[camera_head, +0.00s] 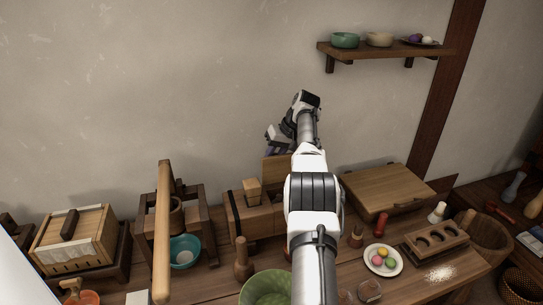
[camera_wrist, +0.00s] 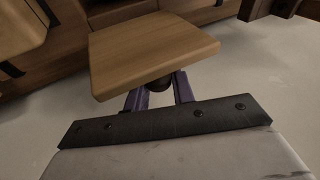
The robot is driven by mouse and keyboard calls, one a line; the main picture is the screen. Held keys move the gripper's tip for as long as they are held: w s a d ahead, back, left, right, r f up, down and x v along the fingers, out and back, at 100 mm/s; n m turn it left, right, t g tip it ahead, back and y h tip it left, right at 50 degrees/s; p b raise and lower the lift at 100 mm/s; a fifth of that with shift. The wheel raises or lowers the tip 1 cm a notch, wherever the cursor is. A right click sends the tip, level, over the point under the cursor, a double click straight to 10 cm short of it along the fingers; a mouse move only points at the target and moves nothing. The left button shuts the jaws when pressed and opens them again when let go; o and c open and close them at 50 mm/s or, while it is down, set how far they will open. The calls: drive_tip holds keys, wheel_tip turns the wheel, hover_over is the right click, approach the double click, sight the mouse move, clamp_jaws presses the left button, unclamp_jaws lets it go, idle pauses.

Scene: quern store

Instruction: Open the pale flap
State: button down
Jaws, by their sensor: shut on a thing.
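The pale flap (camera_wrist: 150,45) is a light wooden board that fills the upper middle of the wrist view. It stands raised from the darker wooden box (camera_head: 262,220), and part of it shows in the head view (camera_head: 275,171), left of my arm. A dark round knob (camera_wrist: 160,84) sits at the flap's near edge. My gripper (camera_wrist: 161,90) has its two purple fingers on either side of the knob, shut on it. In the head view my gripper (camera_head: 272,147) is above the flap, partly hidden by my arm. The flap's hinge is hidden.
A wooden frame with a long upright bar (camera_head: 163,230) stands left of the box. A lidded wooden box (camera_head: 388,190) is to the right. A green bowl (camera_head: 266,289) and a plate of coloured balls (camera_head: 383,270) are in front. A wall shelf (camera_head: 385,50) hangs above right.

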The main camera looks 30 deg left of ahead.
drive_tip(key=shift+d+f, duration=0.25)
drive_tip(key=shift+f, duration=0.05)
drive_tip(key=c, duration=1.2)
unclamp_jaws()
drive_tip(key=shift+d, duration=0.1)
drive_tip(key=shift+r, duration=0.15)
drive_tip(key=shift+w+r, duration=0.1)
drive_tip(key=shift+r, duration=0.2)
drive_tip(key=p+v, duration=0.6)
drive_tip(key=v, duration=0.7)
drive_tip(key=shift+d, duration=0.1)
